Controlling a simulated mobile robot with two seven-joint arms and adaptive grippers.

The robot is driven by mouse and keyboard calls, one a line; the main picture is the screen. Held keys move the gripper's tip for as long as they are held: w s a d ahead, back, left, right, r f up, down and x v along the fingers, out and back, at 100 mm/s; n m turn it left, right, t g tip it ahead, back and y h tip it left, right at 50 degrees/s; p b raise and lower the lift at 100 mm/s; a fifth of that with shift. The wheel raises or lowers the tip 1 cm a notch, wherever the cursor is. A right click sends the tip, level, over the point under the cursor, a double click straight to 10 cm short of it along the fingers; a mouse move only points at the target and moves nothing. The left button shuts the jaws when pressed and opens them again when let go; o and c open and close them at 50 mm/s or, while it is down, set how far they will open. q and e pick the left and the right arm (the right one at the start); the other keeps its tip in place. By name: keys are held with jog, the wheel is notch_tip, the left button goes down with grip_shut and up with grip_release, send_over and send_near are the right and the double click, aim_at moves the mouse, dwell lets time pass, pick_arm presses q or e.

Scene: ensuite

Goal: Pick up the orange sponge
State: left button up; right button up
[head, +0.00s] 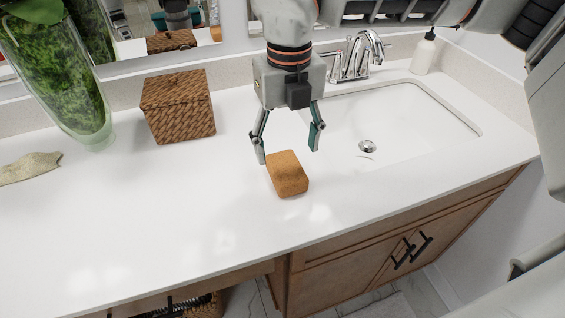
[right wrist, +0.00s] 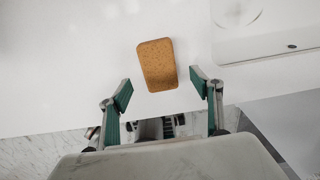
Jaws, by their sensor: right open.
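The orange sponge (head: 288,174) is a rounded block lying on the white countertop, left of the sink. My right gripper (head: 289,146) points down just above and behind it in the head view, with its fingers spread apart. In the right wrist view the sponge (right wrist: 157,64) lies beyond the gap between the open green-padded fingers (right wrist: 162,93). Nothing is held between the fingers. My left gripper is not in view.
A sink basin (head: 420,112) with a chrome faucet (head: 357,58) lies to the right, with a white soap bottle (head: 424,54) behind. A woven box (head: 178,106), a glass vase (head: 62,75) and a beige cloth (head: 28,168) stand or lie left. The front-left counter is clear.

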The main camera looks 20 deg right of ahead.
aim_at(287, 168)
jog(key=shift+s+f, duration=0.15)
jog(key=shift+f, duration=1.1)
notch_tip(287, 168, down, 4)
jog(key=shift+r+b, duration=0.25)
jog(key=shift+b, duration=0.1)
jog(key=shift+f, duration=0.3)
jog(key=c, duration=0.8)
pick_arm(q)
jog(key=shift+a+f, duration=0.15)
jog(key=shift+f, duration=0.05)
pick_arm(e)
jog(key=shift+c, duration=1.1)
